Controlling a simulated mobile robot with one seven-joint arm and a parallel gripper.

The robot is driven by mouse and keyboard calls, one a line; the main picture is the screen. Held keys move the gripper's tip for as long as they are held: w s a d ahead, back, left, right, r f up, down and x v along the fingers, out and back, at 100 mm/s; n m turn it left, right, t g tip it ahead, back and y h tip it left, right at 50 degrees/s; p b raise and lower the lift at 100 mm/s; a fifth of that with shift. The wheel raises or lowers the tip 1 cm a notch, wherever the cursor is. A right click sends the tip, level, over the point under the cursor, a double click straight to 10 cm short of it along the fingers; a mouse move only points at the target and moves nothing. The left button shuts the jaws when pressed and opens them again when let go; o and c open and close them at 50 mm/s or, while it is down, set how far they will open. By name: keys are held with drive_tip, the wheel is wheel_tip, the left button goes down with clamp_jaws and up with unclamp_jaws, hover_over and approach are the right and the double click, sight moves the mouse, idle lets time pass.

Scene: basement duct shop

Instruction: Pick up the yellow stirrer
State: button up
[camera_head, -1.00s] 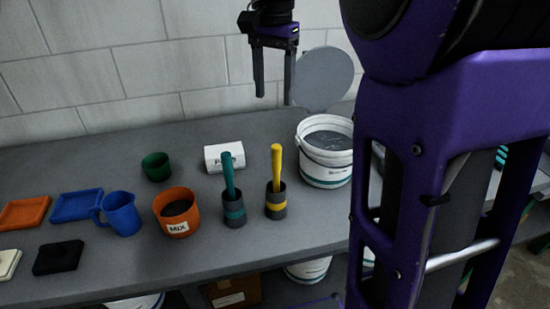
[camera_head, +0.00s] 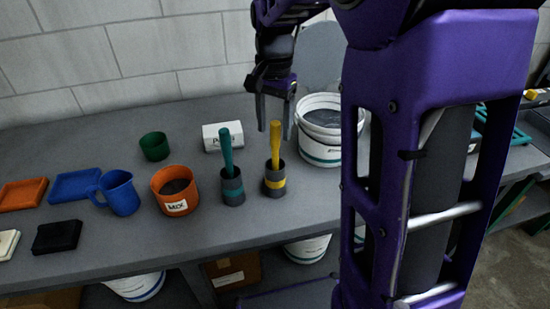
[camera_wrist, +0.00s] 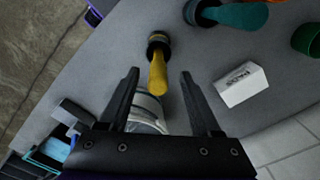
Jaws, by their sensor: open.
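The yellow stirrer (camera_head: 275,143) stands upright in a dark grey cup with a yellow band (camera_head: 275,182) on the bench. In the wrist view the yellow stirrer (camera_wrist: 158,74) shows between and beyond my two fingers. My gripper (camera_head: 274,130) is open and empty, above the bench close to the top of the stirrer; I cannot tell whether it touches. In the wrist view my gripper (camera_wrist: 160,75) has its fingers spread wide apart. The stirrer's lower end is hidden inside the cup.
A teal stirrer (camera_head: 226,152) stands in a similar cup just left. A white bucket (camera_head: 320,155) is close behind on the right, with a white box (camera_head: 222,137) behind. An orange pot (camera_head: 170,200), a blue jug (camera_head: 119,197) and a green cup (camera_head: 154,146) are farther left.

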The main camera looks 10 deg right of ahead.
sight(275, 136)
wheel_tip(275, 136, down, 3)
drive_tip(key=shift+d+f, duration=0.1)
drive_tip(key=shift+f, duration=0.05)
drive_tip(key=shift+c, duration=0.3)
clamp_jaws()
